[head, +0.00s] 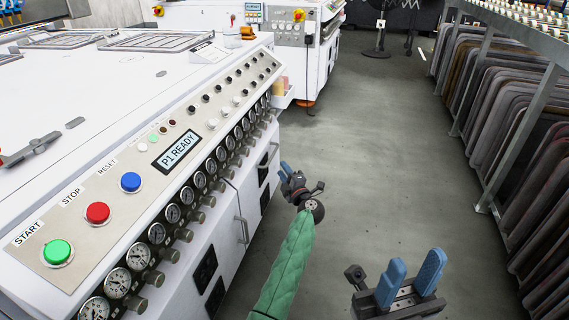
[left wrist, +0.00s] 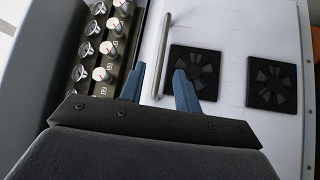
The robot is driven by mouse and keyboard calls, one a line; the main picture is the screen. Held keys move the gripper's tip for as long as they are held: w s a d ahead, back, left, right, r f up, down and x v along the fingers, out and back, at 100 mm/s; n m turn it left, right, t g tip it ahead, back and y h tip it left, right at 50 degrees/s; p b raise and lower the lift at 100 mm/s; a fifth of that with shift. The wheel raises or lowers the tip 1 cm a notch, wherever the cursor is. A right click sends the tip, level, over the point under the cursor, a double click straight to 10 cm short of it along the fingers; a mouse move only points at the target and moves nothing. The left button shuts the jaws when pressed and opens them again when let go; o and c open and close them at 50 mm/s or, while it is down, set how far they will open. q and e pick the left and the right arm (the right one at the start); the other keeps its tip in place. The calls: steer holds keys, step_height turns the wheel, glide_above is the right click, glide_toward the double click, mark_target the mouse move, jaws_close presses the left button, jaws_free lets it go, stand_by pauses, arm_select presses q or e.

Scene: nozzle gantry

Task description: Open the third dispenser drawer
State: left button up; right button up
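A white machine cabinet (head: 222,232) stands on the left, with a grey bar handle (head: 241,229) on its side door. My right gripper (head: 411,270) is open and empty over the floor at the lower right. I cannot make out which part is the third dispenser drawer.
A sloped panel with a "P1 READY" display (head: 175,149), gauges and knobs tops the cabinet. Black vents (left wrist: 194,72) sit beside the handle. A rack of dark panels (head: 510,130) lines the right side. The grey aisle floor (head: 370,150) between is clear.

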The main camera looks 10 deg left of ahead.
arm_select(q)
steer(key=f+b+x, duration=0.1)
steer(key=b+x, duration=0.1)
steer(key=x, duration=0.6)
steer(key=shift+r, duration=0.25)
jaws_close()
